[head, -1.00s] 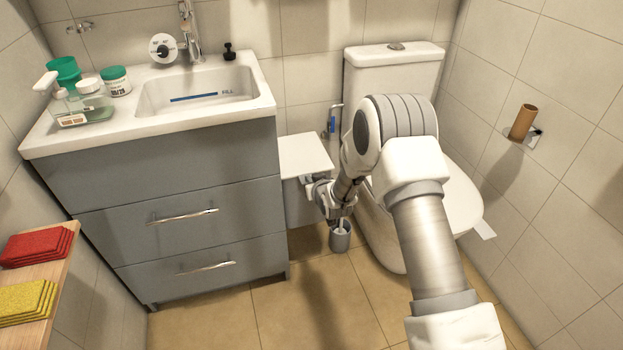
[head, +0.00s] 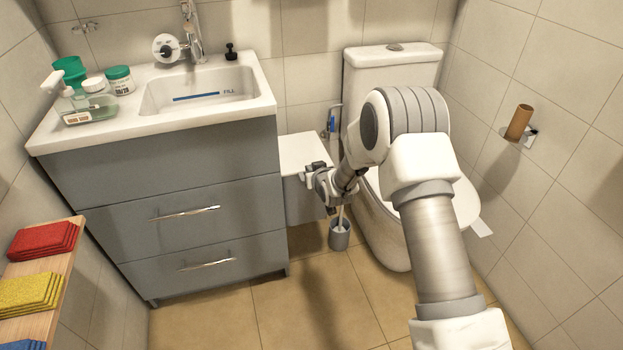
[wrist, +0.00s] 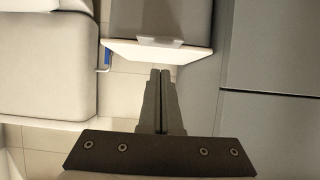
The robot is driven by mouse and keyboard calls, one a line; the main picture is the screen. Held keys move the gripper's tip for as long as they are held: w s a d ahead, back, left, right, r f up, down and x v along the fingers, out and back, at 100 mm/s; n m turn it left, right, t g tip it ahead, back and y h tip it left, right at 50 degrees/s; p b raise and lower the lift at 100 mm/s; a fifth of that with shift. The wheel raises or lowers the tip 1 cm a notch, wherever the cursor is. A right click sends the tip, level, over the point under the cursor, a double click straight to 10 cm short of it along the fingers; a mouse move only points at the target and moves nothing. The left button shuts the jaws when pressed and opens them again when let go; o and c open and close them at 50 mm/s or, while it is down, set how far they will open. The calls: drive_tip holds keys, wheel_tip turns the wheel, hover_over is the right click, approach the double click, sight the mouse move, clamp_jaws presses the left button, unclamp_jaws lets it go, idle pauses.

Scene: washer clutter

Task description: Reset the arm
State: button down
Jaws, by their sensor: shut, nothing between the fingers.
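My gripper (wrist: 160,75) is shut and empty in the wrist view, its two fingers pressed together. In the head view my gripper (head: 327,207) hangs between the grey vanity and the toilet, in front of a white-lidded grey bin (head: 303,155). Below it a small grey brush holder (head: 339,236) stands on the floor. In the wrist view the bin's white lid (wrist: 150,52) lies just beyond the fingertips. My forearm hides part of the toilet.
The grey vanity (head: 180,170) with the white sink stands left. The toilet (head: 394,72) stands right. A wooden shelf (head: 62,270) with coloured sponges is at lower left. A cardboard roll (head: 519,122) is on the right wall. The front floor is clear.

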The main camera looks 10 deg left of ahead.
drive_tip(key=s+d+f+p, duration=0.2)
drive_tip(key=s+d+f, duration=0.1)
drive_tip(key=s+f, duration=0.35)
drive_tip(key=s+d+r+m+g+h, duration=0.15)
drive_tip(key=d+r, duration=0.25)
drive_tip(key=r, duration=0.5)
drive_tip(key=s+d+r+h, duration=0.1)
drive_tip(key=s+d+r, duration=0.1)
drive_tip(key=d+r, duration=0.45)
drive_tip(key=s+d+r+m+g+h, duration=0.1)
drive_tip(key=s+d+r, duration=0.1)
drive_tip(key=r, duration=0.9)
drive_tip(key=s+d+r+m+g+h, duration=0.1)
drive_tip(key=s+d+r, duration=0.25)
drive_tip(key=s, duration=0.65)
drive_tip(key=s+d+r+m+g, duration=0.1)
drive_tip(key=s+d+r, duration=0.25)
drive_tip(key=s, duration=0.65)
drive_tip(key=s+d+r+m+g+h, duration=0.1)
drive_tip(key=s+d+r, duration=0.25)
drive_tip(key=s, duration=0.65)
wheel_tip(320, 180, up, 25)
drive_tip(key=p, duration=2.5)
drive_tip(key=shift+s, duration=0.2)
drive_tip(key=shift+a+f+n, duration=0.15)
drive_tip(key=shift+a+n, duration=0.05)
drive_tip(key=shift+n, duration=0.05)
